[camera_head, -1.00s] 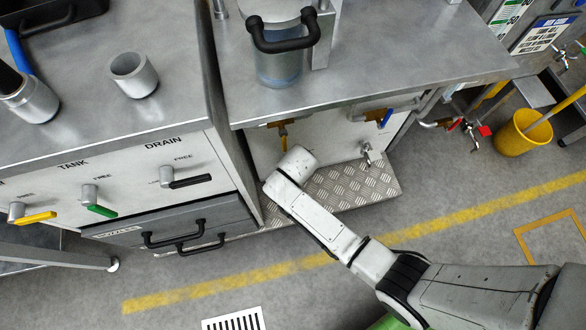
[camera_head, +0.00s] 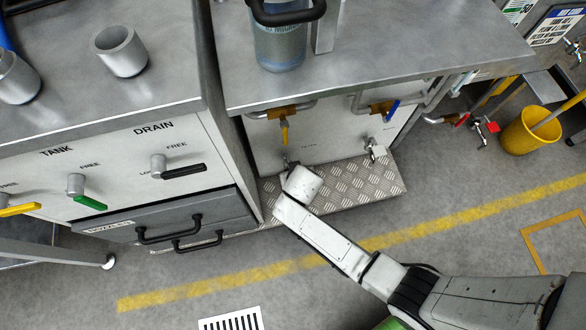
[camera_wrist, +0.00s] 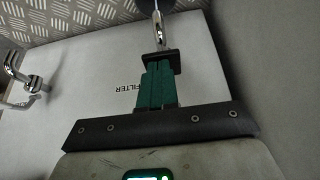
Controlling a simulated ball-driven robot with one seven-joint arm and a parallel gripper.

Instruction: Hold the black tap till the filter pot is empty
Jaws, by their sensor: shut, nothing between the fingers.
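A pot (camera_head: 278,48) with a bluish, see-through body and a black handle stands on the right counter in the head view; its liquid level is unclear. Below, a small tap (camera_head: 288,162) shows just above my wrist, on a panel beneath a yellow-handled valve. In the wrist view my green-fingered gripper (camera_wrist: 160,68) is shut, by the panel marked FILTER. A chrome tap (camera_wrist: 159,30) lies just beyond the fingertips, with a dark rounded part at the top edge. A black piece crosses the fingertips; I cannot tell whether it touches the tap. The head view hides my fingers.
Another chrome tap (camera_head: 375,148) is to the right, below a blue-handled valve (camera_head: 391,109); it shows in the wrist view (camera_wrist: 17,82). A treadplate step (camera_head: 350,188) lies below. A black DRAIN lever (camera_head: 184,171) is at left. A yellow bucket (camera_head: 524,135) stands right; the floor in front is open.

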